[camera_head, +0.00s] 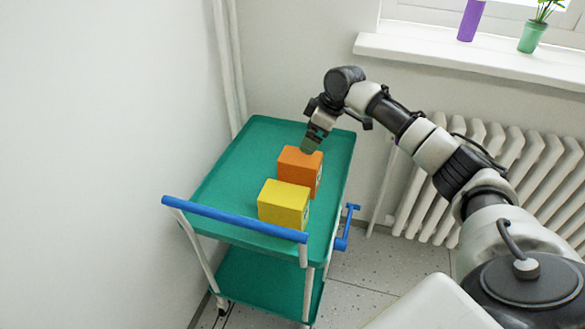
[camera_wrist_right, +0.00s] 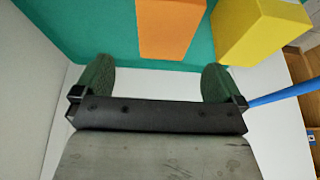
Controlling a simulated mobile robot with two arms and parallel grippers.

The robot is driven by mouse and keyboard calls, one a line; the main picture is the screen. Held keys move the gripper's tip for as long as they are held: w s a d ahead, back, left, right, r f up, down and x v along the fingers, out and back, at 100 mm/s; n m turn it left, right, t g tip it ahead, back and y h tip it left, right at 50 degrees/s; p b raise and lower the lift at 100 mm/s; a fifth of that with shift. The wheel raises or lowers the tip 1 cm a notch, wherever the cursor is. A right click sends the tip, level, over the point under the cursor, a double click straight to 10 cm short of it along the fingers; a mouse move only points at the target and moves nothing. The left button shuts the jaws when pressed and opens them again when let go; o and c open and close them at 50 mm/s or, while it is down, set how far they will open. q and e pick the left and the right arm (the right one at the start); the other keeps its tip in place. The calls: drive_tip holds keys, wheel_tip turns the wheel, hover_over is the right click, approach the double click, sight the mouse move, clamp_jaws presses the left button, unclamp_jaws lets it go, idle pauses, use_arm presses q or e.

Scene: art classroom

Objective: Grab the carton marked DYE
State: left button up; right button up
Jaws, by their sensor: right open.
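Two box-shaped cartons sit on the green top tray (camera_head: 225,180) of a cart. The orange carton (camera_head: 297,168) is behind the yellow carton (camera_head: 283,204). Each has a small mark on its right side, too small to read, so I cannot tell which says DYE. My right gripper (camera_head: 309,147) is just above and behind the orange carton in the head view. In the wrist view my right gripper (camera_wrist_right: 158,82) is open with nothing between its green fingertips. The orange carton (camera_wrist_right: 170,28) lies ahead of them, the yellow carton (camera_wrist_right: 258,30) to the right. My left gripper is not in view.
The cart has a blue handle (camera_head: 235,219) at its front and a lower green shelf (camera_head: 265,283). A wall is close on the left. A white radiator (camera_head: 500,150) and a windowsill (camera_head: 470,55) are behind my right arm. The tray's left part is bare.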

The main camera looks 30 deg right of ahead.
sight(303, 157)
drive_tip(key=x, duration=0.3)
drive_tip(key=shift+s+f+b, duration=0.2)
drive_tip(key=shift+f+b, duration=0.2)
drive_tip(key=shift+w+a+f, duration=0.2)
drive_tip(key=shift+f, duration=0.35)
drive_tip(key=x, duration=0.1)
drive_tip(key=b+x, duration=0.1)
drive_tip(key=x, duration=0.2)
drive_tip(key=shift+s+a+f, duration=0.15)
drive_tip(key=shift+s+f, duration=0.05)
drive_tip(key=shift+f, duration=0.1)
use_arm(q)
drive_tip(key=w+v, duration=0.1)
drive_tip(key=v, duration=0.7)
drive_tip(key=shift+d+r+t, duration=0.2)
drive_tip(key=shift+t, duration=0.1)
use_arm(e)
drive_tip(key=shift+w+f, duration=0.1)
drive_tip(key=shift+f, duration=0.05)
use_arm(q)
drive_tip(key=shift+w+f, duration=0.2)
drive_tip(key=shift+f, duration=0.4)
use_arm(e)
drive_tip(key=shift+f, duration=0.1)
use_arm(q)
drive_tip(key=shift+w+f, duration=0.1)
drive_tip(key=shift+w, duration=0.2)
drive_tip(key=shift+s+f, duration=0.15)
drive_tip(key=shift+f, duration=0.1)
